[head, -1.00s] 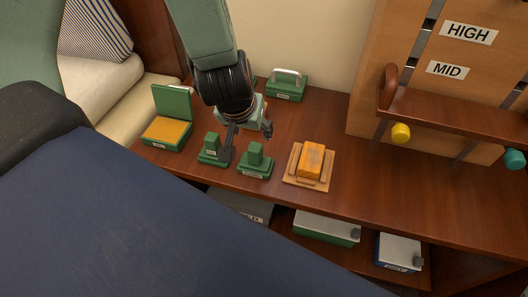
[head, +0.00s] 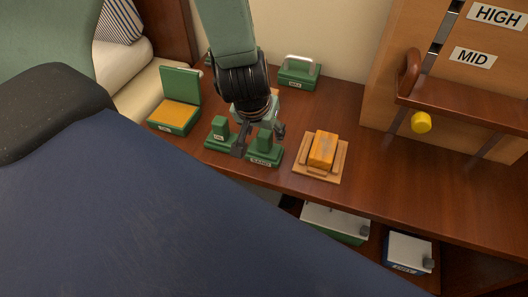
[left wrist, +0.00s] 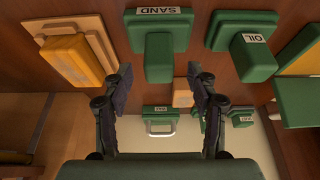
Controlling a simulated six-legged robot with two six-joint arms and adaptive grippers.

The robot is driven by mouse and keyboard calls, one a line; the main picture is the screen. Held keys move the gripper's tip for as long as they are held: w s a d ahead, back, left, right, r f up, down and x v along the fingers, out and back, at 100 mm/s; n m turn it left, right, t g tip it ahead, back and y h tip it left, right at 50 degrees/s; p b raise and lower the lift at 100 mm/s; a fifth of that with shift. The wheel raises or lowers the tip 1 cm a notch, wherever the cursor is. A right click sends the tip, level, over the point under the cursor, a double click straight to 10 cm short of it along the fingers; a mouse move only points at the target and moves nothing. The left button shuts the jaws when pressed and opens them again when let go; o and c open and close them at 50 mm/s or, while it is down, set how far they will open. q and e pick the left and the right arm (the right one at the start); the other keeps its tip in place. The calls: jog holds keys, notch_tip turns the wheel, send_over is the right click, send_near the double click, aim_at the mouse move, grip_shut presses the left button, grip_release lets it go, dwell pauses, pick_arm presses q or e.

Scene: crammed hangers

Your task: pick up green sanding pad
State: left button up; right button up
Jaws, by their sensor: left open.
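The green sanding pad (head: 264,146), a block with an upright grip and a SAND label, stands on the wooden shelf. It also shows in the left wrist view (left wrist: 158,55), upside down, at top centre. My left gripper (head: 260,142) is open, its fingers lowered on either side of the pad's grip in the head view. In the left wrist view the open fingers (left wrist: 160,78) frame the lower end of that grip, with nothing held. Contact cannot be told. My right gripper is not in view.
A green OIL block (head: 219,133) stands close left of the pad. An orange block on a wooden tray (head: 324,174) is to its right. A green open box (head: 180,86) and a green handled block (head: 298,78) stand behind. Shelf at far right is clear.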

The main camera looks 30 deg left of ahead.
pick_arm(q)
jog(key=shift+w+x, duration=0.2)
jog(key=shift+x, duration=0.95)
jog(key=shift+s+r, duration=0.3)
jog(key=shift+s, duration=0.05)
jog(key=shift+c, duration=0.5)
jog(key=shift+w+f, duration=0.1)
jog(key=shift+w, duration=0.15)
jog(key=c, duration=0.4)
jog(key=shift+s, duration=0.15)
jog(key=c, duration=0.5)
grip_shut()
